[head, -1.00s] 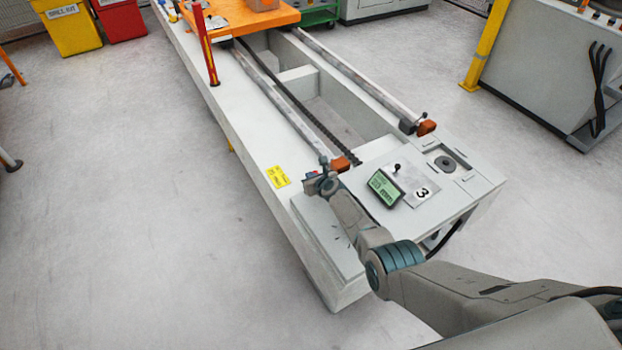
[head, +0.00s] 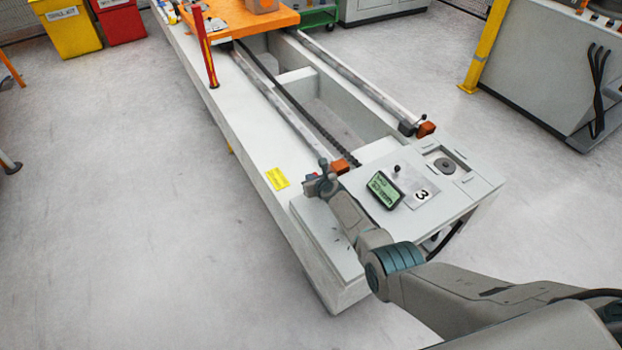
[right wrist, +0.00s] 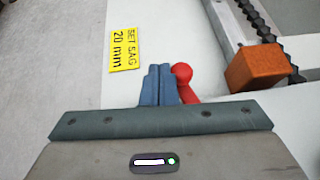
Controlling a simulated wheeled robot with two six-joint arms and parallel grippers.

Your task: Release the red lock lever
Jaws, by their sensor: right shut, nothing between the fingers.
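The red lock lever (right wrist: 183,76) shows in the right wrist view as a round red knob on a short red arm. It stands just right of my right gripper's fingers, and its lower part is hidden behind the gripper body. My right gripper (right wrist: 159,84) has its two blue fingers shut together with nothing between them. The fingers are beside the knob, very close; I cannot tell if they touch. In the head view my right gripper (head: 313,181) is at the left edge of the gantry's near end, and the lever is mostly hidden there. My left gripper is not in view.
A yellow "SET SAG 20 mm" label (right wrist: 123,50) is on the gantry bed. An orange block (right wrist: 254,67) ends the near rail. A green display (head: 384,190) and a plate marked 3 (head: 421,194) sit to the right. A tall red post (head: 207,55) stands farther back.

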